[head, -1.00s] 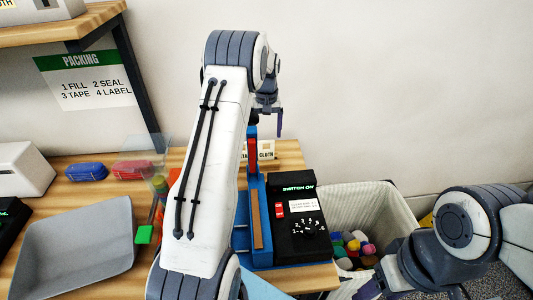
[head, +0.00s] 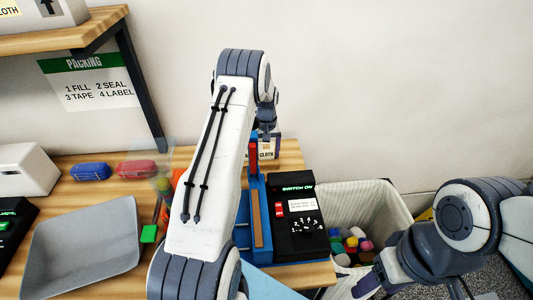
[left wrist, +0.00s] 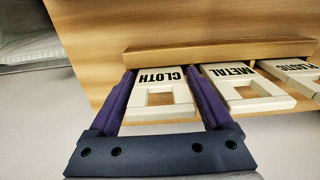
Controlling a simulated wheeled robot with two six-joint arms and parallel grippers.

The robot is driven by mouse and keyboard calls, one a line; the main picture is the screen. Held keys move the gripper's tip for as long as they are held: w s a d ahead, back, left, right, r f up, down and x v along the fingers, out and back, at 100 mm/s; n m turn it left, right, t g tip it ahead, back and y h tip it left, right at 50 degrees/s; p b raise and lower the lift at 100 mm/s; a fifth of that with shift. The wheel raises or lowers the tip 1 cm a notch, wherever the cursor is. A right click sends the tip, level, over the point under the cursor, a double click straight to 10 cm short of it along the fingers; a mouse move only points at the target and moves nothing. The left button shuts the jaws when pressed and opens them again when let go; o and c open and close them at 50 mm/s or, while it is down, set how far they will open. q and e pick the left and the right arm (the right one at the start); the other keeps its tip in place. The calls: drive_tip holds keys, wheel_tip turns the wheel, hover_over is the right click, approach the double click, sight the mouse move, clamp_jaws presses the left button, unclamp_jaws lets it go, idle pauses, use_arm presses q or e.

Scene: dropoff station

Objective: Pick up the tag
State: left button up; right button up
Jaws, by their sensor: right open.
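A cream tag marked CLOTH (left wrist: 160,92), with a square cut-out, sits in a wooden rack (left wrist: 220,50) in the left wrist view. It also shows in the head view (head: 268,154), partly hidden by my left arm. My left gripper (left wrist: 163,88) has one purple finger on each side of this tag, close to its edges; whether they press on it is unclear. The left gripper also shows in the head view (head: 269,138). Tags marked METAL (left wrist: 240,85) and PLASTIC (left wrist: 298,72) sit beside it. My right gripper (head: 370,288) is open at the lower right.
A black switch box (head: 297,220) stands on the table's right end. A lined bin (head: 365,205) with colourful items stands beyond. A grey tray (head: 85,245), a green block (head: 149,234), a blue case (head: 90,171) and a red case (head: 136,169) lie left.

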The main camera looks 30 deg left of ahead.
use_arm(q)
drive_tip(key=c, duration=0.9)
drive_tip(key=shift+o, duration=0.2)
drive_tip(key=shift+r, duration=0.55)
wheel_tip(320, 180, up, 17)
drive_tip(key=b, duration=0.3)
drive_tip(key=shift+b, duration=0.3)
